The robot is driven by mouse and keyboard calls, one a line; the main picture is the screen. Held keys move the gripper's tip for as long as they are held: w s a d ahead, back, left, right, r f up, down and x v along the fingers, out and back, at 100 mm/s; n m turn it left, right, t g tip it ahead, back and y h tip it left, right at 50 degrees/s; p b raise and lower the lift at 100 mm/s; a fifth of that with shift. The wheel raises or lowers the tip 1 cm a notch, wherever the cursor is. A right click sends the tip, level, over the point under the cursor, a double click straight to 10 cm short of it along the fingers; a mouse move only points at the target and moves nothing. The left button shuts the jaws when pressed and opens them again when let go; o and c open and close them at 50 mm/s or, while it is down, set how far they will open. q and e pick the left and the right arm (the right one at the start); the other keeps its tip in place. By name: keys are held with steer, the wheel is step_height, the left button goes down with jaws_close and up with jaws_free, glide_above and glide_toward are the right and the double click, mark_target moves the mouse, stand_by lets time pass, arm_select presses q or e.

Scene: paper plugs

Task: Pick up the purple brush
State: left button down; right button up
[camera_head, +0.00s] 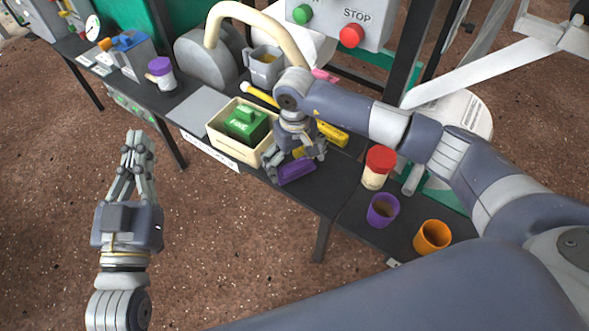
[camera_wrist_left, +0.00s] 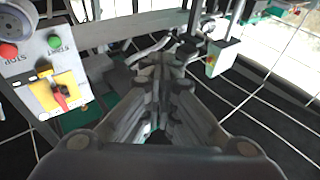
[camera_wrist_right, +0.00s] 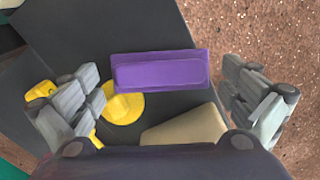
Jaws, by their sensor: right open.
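The purple brush (camera_head: 297,171) lies near the front edge of the dark table, right of the cream box. It also shows in the right wrist view (camera_wrist_right: 160,70), lengthwise between the fingers, with a round yellow part beside it. My right gripper (camera_head: 296,158) is just above the brush, pointing down. Its jaws are open, with one finger on each side and a gap to the brush in the right wrist view (camera_wrist_right: 166,88). My left gripper (camera_head: 137,155) is out over the floor at the left, fingers together and empty; the left wrist view also shows its fingers (camera_wrist_left: 165,80).
The cream box (camera_head: 222,143) with a green block (camera_head: 246,122) stands left of the brush. A red-lidded jar (camera_head: 377,168), a purple cup (camera_head: 383,210) and an orange cup (camera_head: 432,236) stand to the right. A yellow item (camera_head: 332,134) lies behind my right gripper.

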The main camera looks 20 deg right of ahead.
mark_target(294, 164)
steer(key=c, duration=1.7)
